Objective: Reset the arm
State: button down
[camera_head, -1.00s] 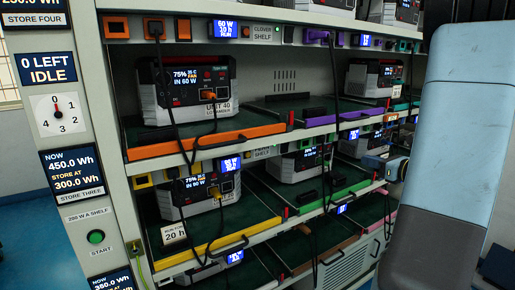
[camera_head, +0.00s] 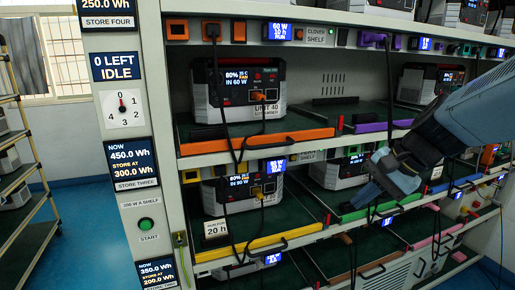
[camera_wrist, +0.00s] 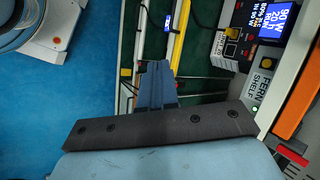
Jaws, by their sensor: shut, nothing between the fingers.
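My gripper (camera_head: 375,190) is in front of the rack at the right of the head view, by the green-edged shelf bay. My arm reaches in from the right edge. The wrist view shows the gripper fingers (camera_wrist: 156,85) together at the middle, with nothing between them. They point along the rack front, near the yellow shelf edge (camera_wrist: 177,40).
The rack (camera_head: 150,120) holds several power units, such as the unit above the orange edge (camera_head: 240,90) and the one above the yellow edge (camera_head: 240,190). Cables hang across the shelf fronts. A second rack (camera_head: 25,170) stands at far left. Blue floor (camera_head: 75,235) between them is clear.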

jog(key=s+d+r+n+t+h, duration=0.1)
jog(key=s+r+n+t+h, duration=0.1)
jog(key=s+n+h, duration=0.3)
jog(key=s+r+n, duration=0.1)
jog(key=n, duration=0.3)
jog(key=shift+h, duration=0.3)
jog(key=shift+r, duration=0.1)
